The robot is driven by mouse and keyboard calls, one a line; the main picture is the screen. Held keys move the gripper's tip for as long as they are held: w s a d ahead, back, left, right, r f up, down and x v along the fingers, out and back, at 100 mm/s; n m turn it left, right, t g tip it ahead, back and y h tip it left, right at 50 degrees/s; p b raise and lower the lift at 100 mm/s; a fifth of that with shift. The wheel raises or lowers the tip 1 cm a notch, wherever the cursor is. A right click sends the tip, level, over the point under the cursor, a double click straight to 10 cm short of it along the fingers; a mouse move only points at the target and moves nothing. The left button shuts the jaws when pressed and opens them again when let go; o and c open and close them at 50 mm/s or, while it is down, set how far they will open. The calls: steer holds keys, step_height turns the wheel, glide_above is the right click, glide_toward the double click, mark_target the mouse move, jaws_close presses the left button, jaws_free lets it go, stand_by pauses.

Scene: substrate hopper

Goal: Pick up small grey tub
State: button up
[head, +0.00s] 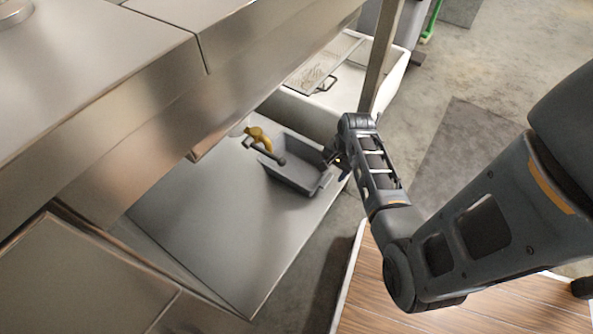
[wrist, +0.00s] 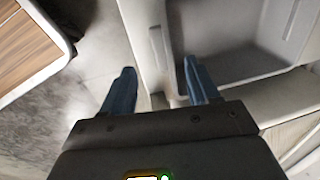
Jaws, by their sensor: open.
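The small grey tub (head: 293,181) is an open rectangular container on a metal surface in the head view. In the wrist view the tub (wrist: 235,35) fills the upper right, its near wall and rim facing my gripper. My gripper (head: 335,162) is at the tub's right end in the head view. In the wrist view my gripper (wrist: 159,72) has its two blue fingers apart and nothing held. The left finger is over the floor outside the tub; the right finger overlaps the rim area. I cannot tell whether either finger touches the tub.
The metal surface (head: 205,215) is clear left of the tub. A yellow item (head: 259,137) with a dark bar is at the tub's back left. A metal counter (head: 110,95) overhangs on the left. A white sink (head: 315,118) and upright post (head: 381,60) stand behind.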

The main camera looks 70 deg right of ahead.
mark_target(326, 179)
steer(key=f+b, duration=0.1)
steer(key=f, duration=0.1)
steer(key=w+f+b, duration=0.1)
steer(key=f, duration=0.1)
steer(key=f+b, duration=0.1)
steer(key=f, duration=0.1)
steer(key=shift+w+b, duration=0.25)
steer(key=shift+b, duration=0.05)
steer(key=shift+r, duration=0.15)
steer(key=shift+c, duration=0.2)
jaws_close()
